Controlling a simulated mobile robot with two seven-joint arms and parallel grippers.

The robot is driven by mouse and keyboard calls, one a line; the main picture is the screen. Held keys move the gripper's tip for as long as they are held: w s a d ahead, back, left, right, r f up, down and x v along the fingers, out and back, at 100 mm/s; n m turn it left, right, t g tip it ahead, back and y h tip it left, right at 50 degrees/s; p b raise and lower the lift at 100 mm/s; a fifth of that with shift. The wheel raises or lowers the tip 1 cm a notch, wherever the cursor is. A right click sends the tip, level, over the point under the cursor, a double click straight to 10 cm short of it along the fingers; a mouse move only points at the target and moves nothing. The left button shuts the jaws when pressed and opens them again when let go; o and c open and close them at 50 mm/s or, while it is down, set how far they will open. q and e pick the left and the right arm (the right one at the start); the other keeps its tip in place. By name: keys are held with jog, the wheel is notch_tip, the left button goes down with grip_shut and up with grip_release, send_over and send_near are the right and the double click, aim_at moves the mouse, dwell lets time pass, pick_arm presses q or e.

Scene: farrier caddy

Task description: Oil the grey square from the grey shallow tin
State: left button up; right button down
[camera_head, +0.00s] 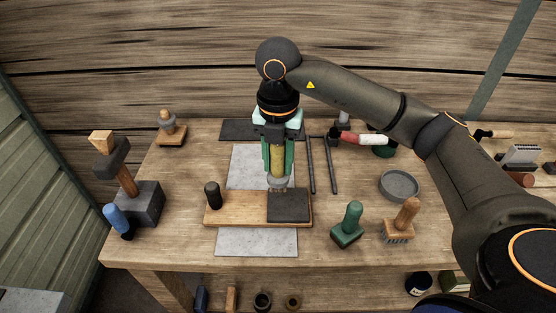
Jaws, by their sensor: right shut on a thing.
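The grey square (289,207) is a dark, flat square on the right end of a wooden board (240,213) at the table's middle. The grey shallow tin (399,184) is a round, low dish on the table to the right. My right gripper (277,157) points down and is shut on an olive-yellow handle (277,162) with a round grey head (278,182). The head is at the square's back edge; I cannot tell whether it touches. The tin stands clear of the gripper. My left gripper is not in view.
A dark-handled piece (212,195) stands on the board's left end. A green brush (348,227) and a wooden brush (402,222) stand right of the board. Dark rods (321,165) lie behind. A hammer (120,165) and block (139,205) stand left.

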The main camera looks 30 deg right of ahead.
aim_at(278, 182)
notch_tip(278, 182, down, 5)
jog(key=b, duration=0.4)
jog(key=shift+f, duration=0.15)
jog(key=shift+r, duration=0.3)
jog(key=shift+f, duration=0.15)
jog(key=shift+f+b, duration=0.3)
jog(key=shift+f, duration=0.3)
dwell(0.3)
jog(key=shift+s+d+r+b, duration=0.1)
jog(key=shift+s+d, duration=0.3)
jog(key=shift+d, duration=0.25)
jog(key=shift+s+d+f+b, duration=0.1)
jog(key=shift+s+d, duration=0.3)
jog(key=shift+d, duration=0.25)
jog(key=shift+s+d+r+b, duration=0.1)
jog(key=shift+s+d, duration=0.3)
jog(key=shift+d, duration=0.25)
